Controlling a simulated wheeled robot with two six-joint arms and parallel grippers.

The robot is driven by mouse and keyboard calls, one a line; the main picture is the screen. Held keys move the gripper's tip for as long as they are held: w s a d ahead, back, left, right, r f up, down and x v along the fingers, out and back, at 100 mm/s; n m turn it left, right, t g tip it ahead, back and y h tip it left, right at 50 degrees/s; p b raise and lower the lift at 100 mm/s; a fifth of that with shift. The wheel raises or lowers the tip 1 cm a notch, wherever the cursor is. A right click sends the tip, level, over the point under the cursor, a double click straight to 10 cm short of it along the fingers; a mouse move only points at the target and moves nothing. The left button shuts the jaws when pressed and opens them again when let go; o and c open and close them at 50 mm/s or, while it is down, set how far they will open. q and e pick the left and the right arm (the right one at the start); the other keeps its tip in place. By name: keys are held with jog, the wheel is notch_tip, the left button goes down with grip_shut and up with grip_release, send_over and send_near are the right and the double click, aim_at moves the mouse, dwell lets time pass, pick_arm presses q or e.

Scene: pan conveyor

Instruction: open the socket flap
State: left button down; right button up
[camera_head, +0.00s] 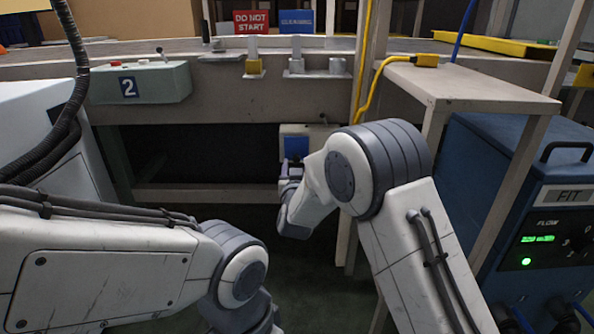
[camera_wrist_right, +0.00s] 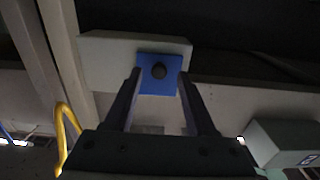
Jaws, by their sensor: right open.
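The socket flap (camera_head: 296,147) is a blue square on the front of a pale box (camera_head: 290,130) under the conveyor. My right gripper (camera_head: 291,170) is just in front of and below the flap in the head view. In the wrist view its two fingers (camera_wrist_right: 160,82) are apart, one on each side of the flap, with nothing held. Whether the fingertips touch it I cannot tell. My left gripper is out of view.
A pale post stands right of the box, with a yellow cable (camera_head: 368,100) along it. A side table (camera_head: 470,90) and a blue machine (camera_head: 530,190) are on the right. A control box marked 2 (camera_head: 140,84) is on the left. The space under the conveyor is dark.

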jog(key=shift+w+d, duration=0.1)
jog(key=shift+w, duration=0.55)
grip_shut()
dwell(1.0)
